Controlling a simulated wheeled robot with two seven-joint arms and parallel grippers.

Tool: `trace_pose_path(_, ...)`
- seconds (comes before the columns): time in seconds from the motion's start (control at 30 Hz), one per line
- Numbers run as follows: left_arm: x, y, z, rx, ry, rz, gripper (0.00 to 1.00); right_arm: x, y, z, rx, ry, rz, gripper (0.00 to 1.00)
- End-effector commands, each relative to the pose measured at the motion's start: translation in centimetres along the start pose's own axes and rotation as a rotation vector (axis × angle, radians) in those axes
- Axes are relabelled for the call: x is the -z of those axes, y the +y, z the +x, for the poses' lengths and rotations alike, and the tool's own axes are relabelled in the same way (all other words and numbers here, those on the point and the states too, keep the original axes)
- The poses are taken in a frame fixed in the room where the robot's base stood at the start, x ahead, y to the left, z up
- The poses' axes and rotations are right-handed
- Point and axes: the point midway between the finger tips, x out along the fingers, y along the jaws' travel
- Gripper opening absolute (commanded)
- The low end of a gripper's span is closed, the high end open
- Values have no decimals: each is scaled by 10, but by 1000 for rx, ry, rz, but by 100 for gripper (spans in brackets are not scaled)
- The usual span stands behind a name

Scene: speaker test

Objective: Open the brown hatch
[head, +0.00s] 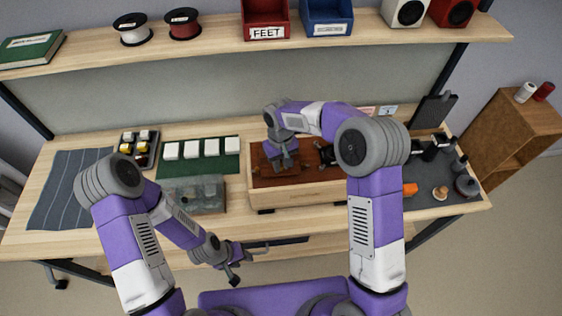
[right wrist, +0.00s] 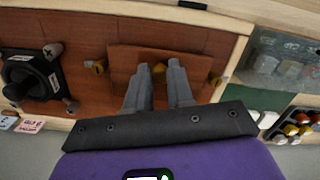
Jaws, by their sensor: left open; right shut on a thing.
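The brown hatch (right wrist: 185,62) is a reddish-brown wooden panel in the top of a light wooden box (head: 300,195). Brass-coloured fittings (right wrist: 98,67) sit at its sides in the right wrist view. My right gripper (right wrist: 163,75) is over the hatch, with its fingers shut on a small brass knob (right wrist: 158,71). The fingers partly hide the knob and hatch. I cannot tell whether the panel is lifted. In the head view my right gripper (head: 285,160) hides much of the hatch. My left gripper (head: 241,264) is open and empty, in front of the table's front edge.
A black device (head: 327,154) is set in the box top right of the hatch. A translucent container (head: 195,195) stands left of the box, with white blocks on a green mat (head: 231,145) behind it. A dark mat (head: 425,198) with small items lies right.

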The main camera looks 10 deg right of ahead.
Motion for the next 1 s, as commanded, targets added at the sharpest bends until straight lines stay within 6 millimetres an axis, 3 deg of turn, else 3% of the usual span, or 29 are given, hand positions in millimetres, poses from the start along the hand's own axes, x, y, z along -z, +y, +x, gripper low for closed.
trace_pose_path(0.1,-1,9,-23,0,0,0,42,3,1,-14,20,-57,3,0)
trace_pose_path(0.3,-2,17,-46,0,1,0,42,11,3,-26,58,-173,2,0)
trace_pose_path(0.7,-3,23,-61,0,0,0,42,31,10,-49,52,-155,1,0)
trace_pose_path(1.0,-3,24,-65,0,0,0,42,40,14,-55,49,-152,0,0)
